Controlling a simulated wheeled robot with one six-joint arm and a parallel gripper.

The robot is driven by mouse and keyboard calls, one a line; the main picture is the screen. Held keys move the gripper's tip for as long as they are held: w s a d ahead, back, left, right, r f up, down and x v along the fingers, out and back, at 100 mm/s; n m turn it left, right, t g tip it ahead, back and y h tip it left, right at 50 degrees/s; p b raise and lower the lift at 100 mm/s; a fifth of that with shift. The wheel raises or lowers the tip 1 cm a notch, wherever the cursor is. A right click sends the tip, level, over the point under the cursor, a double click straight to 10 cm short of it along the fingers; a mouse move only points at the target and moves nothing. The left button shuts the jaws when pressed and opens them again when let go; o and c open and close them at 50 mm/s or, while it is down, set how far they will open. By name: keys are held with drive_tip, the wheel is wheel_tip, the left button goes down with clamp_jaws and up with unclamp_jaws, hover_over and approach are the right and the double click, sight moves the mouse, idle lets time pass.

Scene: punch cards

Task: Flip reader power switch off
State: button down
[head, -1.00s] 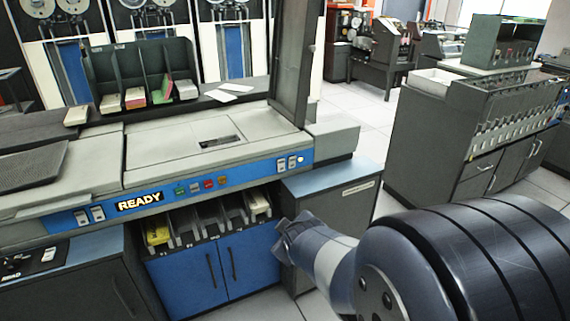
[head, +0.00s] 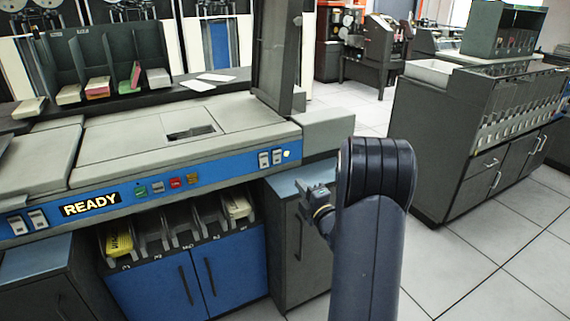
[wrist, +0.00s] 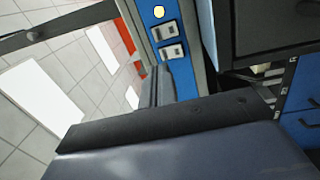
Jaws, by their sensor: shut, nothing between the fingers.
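The card reader's blue front panel (head: 215,176) carries a lit READY sign and a row of small coloured buttons. Two white rocker switches (head: 270,158) sit at its right end beside a lit round lamp (head: 286,154). The same pair (wrist: 169,42) and lamp (wrist: 159,12) show at the top of the wrist view. Another rocker pair (head: 27,222) is left of READY. I cannot tell which is the power switch, or read the rocker positions. My gripper (head: 303,191) is shut and empty, below and right of the right pair, apart from it in the picture.
Card stackers (head: 180,232) and blue cabinet doors (head: 228,274) are under the panel. A grey cabinet with a blue top (head: 285,186) stands close by my gripper. A dark upright panel (head: 277,55) rises above the reader. Open tiled floor (head: 480,265) lies to the right.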

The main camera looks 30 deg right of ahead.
sight(277, 154)
drive_tip(key=shift+w+d+f+n, duration=0.15)
drive_tip(key=shift+d+f+n, duration=0.1)
drive_tip(key=shift+d+n, duration=0.1)
drive_tip(key=w, duration=0.4)
drive_tip(key=w+r, duration=0.1)
drive_tip(key=w, duration=0.4)
drive_tip(key=w+r, duration=0.1)
drive_tip(key=w, duration=0.4)
drive_tip(key=shift+a+p, duration=0.25)
drive_tip(key=shift+p, duration=0.1)
drive_tip(key=shift+w+r, duration=0.15)
drive_tip(key=shift+r, duration=0.1)
drive_tip(key=shift+f, duration=0.15)
